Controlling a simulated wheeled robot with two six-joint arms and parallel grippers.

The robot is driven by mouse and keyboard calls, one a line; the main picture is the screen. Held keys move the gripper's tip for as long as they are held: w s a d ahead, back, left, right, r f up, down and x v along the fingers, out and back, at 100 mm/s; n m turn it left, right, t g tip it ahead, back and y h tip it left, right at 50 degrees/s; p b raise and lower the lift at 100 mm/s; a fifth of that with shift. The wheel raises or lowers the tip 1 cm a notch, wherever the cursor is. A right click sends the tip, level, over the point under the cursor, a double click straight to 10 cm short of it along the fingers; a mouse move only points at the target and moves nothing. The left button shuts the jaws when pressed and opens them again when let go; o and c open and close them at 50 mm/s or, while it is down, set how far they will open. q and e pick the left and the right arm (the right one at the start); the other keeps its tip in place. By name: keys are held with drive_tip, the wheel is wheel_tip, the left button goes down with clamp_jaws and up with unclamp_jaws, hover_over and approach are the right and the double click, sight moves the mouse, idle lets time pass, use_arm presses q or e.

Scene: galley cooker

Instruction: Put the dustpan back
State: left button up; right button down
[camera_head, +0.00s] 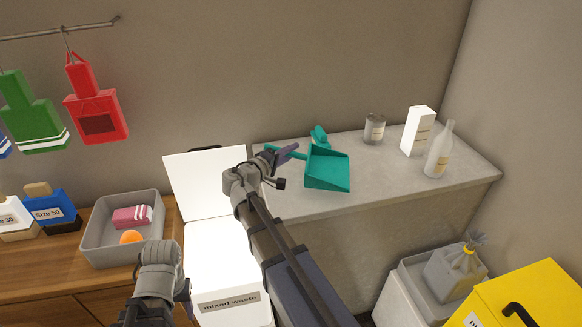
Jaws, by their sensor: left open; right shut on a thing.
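The teal dustpan (327,169) is at the counter's left part, its wide pan to the right and its handle to the left. My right gripper (284,153) is shut on the handle, at the counter's back left edge. I cannot tell whether the pan touches the counter. A smaller teal piece (320,136) shows behind the pan; I cannot tell what it is. My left gripper (184,292) is open and empty, low in front of the white bin; its fingers are partly hidden by its wrist.
The grey counter (400,195) bears a grey jar (374,129), a white box (418,131) and a bottle (439,150). The white bin (225,262) has its lid (200,180) raised. A grey tray (98,235) is left. Red (96,110) and green (33,120) items hang from a rail (60,32).

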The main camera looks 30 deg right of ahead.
drive_tip(key=shift+f+b, duration=1.8)
drive_tip(key=shift+f, duration=0.15)
drive_tip(key=c, duration=0.7)
unclamp_jaws()
drive_tip(key=shift+r, duration=0.25)
drive_tip(key=p+v, duration=0.1)
drive_tip(key=v, duration=1.1)
drive_tip(key=shift+s+f, duration=0.1)
drive_tip(key=shift+f, duration=0.05)
